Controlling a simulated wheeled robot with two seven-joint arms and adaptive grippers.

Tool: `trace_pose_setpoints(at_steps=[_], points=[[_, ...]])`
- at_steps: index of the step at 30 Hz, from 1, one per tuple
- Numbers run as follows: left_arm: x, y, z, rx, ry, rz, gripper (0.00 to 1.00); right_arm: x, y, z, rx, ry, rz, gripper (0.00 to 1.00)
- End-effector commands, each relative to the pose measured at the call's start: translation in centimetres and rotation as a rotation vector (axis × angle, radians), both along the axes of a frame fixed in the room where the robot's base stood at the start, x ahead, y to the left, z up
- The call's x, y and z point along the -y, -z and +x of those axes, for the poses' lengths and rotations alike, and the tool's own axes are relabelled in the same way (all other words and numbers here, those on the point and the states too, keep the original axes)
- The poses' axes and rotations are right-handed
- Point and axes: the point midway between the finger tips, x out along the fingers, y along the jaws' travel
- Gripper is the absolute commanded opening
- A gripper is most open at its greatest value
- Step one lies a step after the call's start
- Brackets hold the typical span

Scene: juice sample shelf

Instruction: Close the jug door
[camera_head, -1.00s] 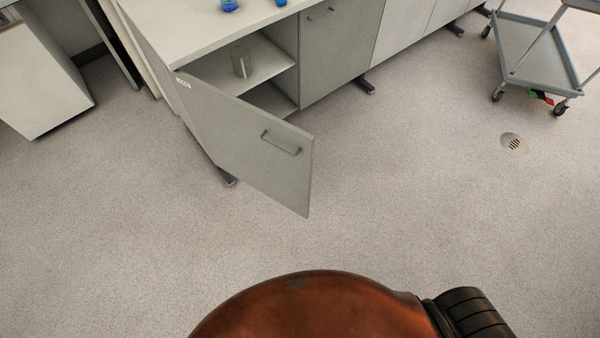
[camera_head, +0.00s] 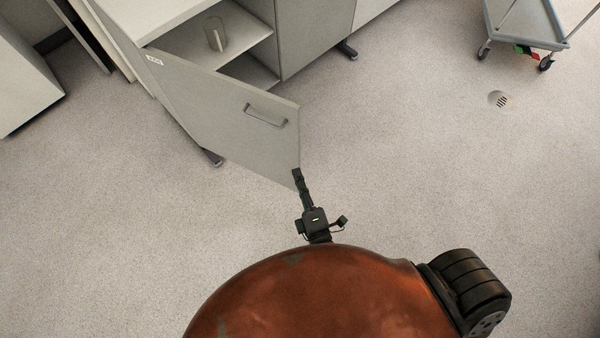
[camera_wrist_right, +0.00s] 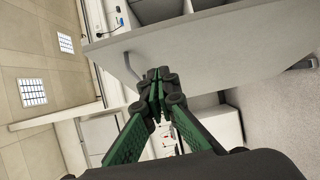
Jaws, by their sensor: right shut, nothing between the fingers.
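The grey cabinet door (camera_head: 225,118) stands open in the head view, swung outward from its left side. It has a bar handle (camera_head: 265,117) near its free edge and a small label at its top left corner. A clear jug (camera_head: 215,34) stands on the shelf inside the cabinet. My right gripper (camera_head: 297,174) is shut and empty, its tips by the lower part of the door's free edge; I cannot tell whether they touch. In the right wrist view, the closed green-and-black fingers (camera_wrist_right: 156,82) point at a pale panel. My left gripper is not in view.
The cabinet's white worktop (camera_head: 150,12) is above the door. A grey trolley (camera_head: 530,22) stands at the upper right, with a floor drain (camera_head: 500,99) below it. Another pale cabinet (camera_head: 22,85) is at the far left. The floor around the door is clear.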

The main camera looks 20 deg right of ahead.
Motion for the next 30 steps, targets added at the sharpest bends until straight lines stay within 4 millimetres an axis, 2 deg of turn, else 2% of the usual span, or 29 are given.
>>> trace_pose_setpoints(at_steps=[6, 10, 12, 18, 24, 30], points=[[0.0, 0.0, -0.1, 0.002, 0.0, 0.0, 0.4, 0.5, -0.1, 4.7, 0.002, 0.003, 0.004, 0.0], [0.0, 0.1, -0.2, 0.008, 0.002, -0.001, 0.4, 0.7, -0.1, 7.3, 0.0, 0.001, 0.005, 0.0], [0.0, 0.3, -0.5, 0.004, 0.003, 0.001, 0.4, 1.7, 0.0, 7.9, -0.001, 0.002, 0.0, 0.0], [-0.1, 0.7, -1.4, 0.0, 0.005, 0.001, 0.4, 3.3, 0.0, 9.3, -0.001, 0.001, 0.0, 0.0], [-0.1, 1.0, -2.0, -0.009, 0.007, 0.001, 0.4, 3.8, 0.1, 9.6, -0.003, 0.0, 0.0, 0.0], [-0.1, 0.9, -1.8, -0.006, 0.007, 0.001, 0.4, 3.8, 0.1, 9.6, -0.003, 0.0, 0.001, 0.0]])
